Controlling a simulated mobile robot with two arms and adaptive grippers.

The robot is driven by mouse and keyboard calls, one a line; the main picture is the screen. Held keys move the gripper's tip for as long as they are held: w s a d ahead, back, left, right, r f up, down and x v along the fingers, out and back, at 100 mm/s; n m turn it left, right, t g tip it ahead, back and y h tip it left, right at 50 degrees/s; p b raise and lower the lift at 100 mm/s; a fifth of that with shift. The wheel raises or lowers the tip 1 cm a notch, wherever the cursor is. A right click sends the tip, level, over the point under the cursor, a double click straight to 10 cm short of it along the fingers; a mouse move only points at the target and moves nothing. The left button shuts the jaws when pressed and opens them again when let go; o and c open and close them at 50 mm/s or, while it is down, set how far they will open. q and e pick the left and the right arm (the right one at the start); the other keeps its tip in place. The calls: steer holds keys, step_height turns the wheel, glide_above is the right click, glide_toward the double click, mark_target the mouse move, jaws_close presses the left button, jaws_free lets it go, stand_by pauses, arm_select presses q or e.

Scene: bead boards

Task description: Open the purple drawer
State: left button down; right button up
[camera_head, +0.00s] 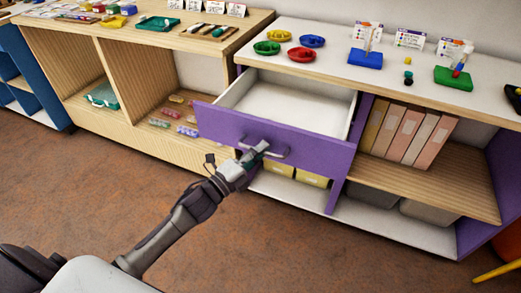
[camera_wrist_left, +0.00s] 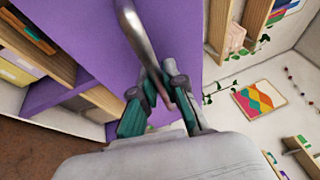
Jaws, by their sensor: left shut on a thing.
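The purple drawer (camera_head: 290,146) stands pulled out from the cabinet, and its white, empty inside shows in the head view. A curved metal handle (camera_head: 277,153) sits on its purple front. My left gripper (camera_head: 254,155) is shut on this handle. In the left wrist view, the fingers of my left gripper (camera_wrist_left: 155,98) close around the lower part of the metal handle (camera_wrist_left: 138,35), against the purple drawer front (camera_wrist_left: 88,20). My right gripper is in neither view.
The white cabinet top (camera_head: 340,72) holds several coloured bowls, a blue bead board (camera_head: 366,59) and a green one (camera_head: 453,77). Binders (camera_head: 405,133) stand on the shelf at right. A wooden shelf unit (camera_head: 70,55) is at left. The brown floor (camera_head: 270,235) in front is clear.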

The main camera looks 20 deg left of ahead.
arm_select(q)
steer(key=c, duration=1.2)
jaws_free()
steer(key=v, duration=1.2)
